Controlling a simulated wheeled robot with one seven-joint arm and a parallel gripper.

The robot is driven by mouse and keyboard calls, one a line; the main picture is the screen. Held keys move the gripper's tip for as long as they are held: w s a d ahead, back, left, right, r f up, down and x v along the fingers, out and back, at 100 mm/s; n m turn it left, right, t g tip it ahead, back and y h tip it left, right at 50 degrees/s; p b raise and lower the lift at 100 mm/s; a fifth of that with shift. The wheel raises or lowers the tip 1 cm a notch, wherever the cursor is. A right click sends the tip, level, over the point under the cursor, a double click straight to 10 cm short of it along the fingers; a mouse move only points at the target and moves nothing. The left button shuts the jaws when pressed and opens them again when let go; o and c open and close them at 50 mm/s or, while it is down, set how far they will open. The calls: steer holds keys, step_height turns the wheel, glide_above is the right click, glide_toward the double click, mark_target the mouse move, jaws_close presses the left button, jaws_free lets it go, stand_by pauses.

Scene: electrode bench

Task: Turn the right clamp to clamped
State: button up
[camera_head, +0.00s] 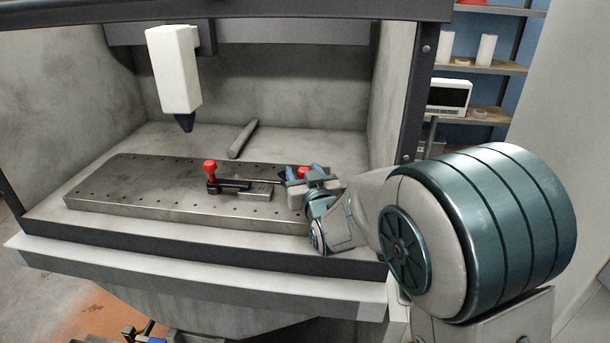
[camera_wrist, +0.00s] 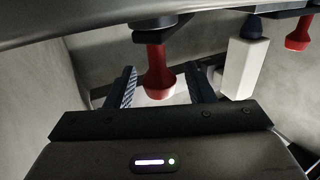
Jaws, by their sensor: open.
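The right clamp's red knob (camera_head: 303,171) shows at the right part of the metal plate in the head view, partly hidden by my gripper. In the wrist view the red knob (camera_wrist: 158,72) lies between the two fingers of my gripper (camera_wrist: 160,86). The fingers are open, with a gap visible on each side of the knob. In the head view my gripper (camera_head: 305,174) is at the plate's right end. Most of the right clamp's body is hidden there. The left clamp's red knob (camera_head: 210,166) stands upright to the left; a red knob also shows at the wrist view's upper right (camera_wrist: 298,34).
The perforated metal plate (camera_head: 130,195) lies inside a grey enclosure. A white tool head (camera_head: 175,70) with a dark tip hangs above it and also shows in the wrist view (camera_wrist: 242,68). A grey rod (camera_head: 242,139) lies behind the plate. The enclosure's dark post (camera_head: 415,90) stands at right.

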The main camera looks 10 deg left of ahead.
steer(key=shift+s+d, duration=0.1)
steer(key=b+v, duration=0.2)
steer(key=v, duration=1.1)
steer(key=shift+s, duration=0.25)
steer(key=shift+d, duration=0.1)
